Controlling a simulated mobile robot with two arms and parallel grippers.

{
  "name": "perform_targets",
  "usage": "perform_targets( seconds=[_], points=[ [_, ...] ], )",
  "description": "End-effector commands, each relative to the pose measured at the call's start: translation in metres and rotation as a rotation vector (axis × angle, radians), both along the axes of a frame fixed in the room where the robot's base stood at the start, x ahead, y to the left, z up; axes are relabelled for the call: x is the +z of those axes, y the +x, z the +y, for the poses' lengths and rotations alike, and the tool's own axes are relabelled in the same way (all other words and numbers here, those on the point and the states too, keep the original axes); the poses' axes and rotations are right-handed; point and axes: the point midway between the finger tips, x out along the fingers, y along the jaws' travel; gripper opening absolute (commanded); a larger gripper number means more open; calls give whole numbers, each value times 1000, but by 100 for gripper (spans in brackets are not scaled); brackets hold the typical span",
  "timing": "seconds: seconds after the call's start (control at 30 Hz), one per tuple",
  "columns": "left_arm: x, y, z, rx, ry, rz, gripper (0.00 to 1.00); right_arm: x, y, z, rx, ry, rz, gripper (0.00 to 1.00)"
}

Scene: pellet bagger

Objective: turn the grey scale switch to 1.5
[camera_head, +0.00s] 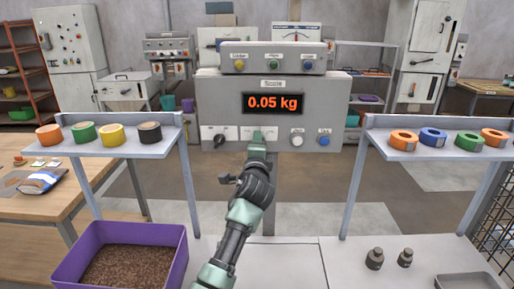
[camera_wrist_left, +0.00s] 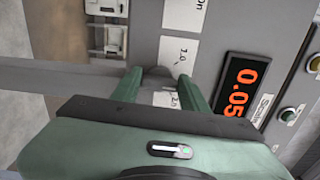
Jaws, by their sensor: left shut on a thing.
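The scale panel (camera_head: 222,95) stands ahead with a lit display (camera_head: 273,103) reading 0.05 kg. My left gripper (camera_head: 258,137) reaches up to the panel's lower row, below the display, and hides the grey scale switch in the head view. In the left wrist view my left gripper (camera_wrist_left: 160,82) has its two green fingers on either side of the small grey switch (camera_wrist_left: 158,71), shut on it. A white label plate (camera_wrist_left: 180,50) marked 1.0 and 2.0 lies behind the fingers. The switch's exact pointing is hidden. My right gripper is not in view.
A black switch (camera_head: 219,139) sits left of my gripper on the panel; a white button (camera_head: 297,138) and a blue button (camera_head: 323,141) sit right. Shelves with tape rolls flank it. A purple bin (camera_head: 170,238) of pellets and two weights (camera_head: 375,258) stand on the bench.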

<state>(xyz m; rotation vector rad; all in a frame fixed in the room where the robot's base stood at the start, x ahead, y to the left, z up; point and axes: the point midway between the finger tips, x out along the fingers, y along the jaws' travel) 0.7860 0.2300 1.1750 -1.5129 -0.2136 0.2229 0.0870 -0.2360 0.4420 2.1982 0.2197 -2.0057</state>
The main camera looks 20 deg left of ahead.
Motion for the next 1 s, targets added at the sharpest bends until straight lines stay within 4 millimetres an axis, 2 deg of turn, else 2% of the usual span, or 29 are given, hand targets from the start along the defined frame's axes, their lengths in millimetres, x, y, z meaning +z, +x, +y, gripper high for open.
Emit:
perform_targets(
  seconds=[0.6,0.63,0.7,1.0],
  points=[
    [-3,0,0,-1,-48,-8,3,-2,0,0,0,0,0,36],
    [-3,0,0,-1,-48,-8,46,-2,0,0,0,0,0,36],
    [-3,0,0,0,-48,-8,65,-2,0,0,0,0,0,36],
    [-1,0,0,0,-46,-11,65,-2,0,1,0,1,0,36]
  ],
)
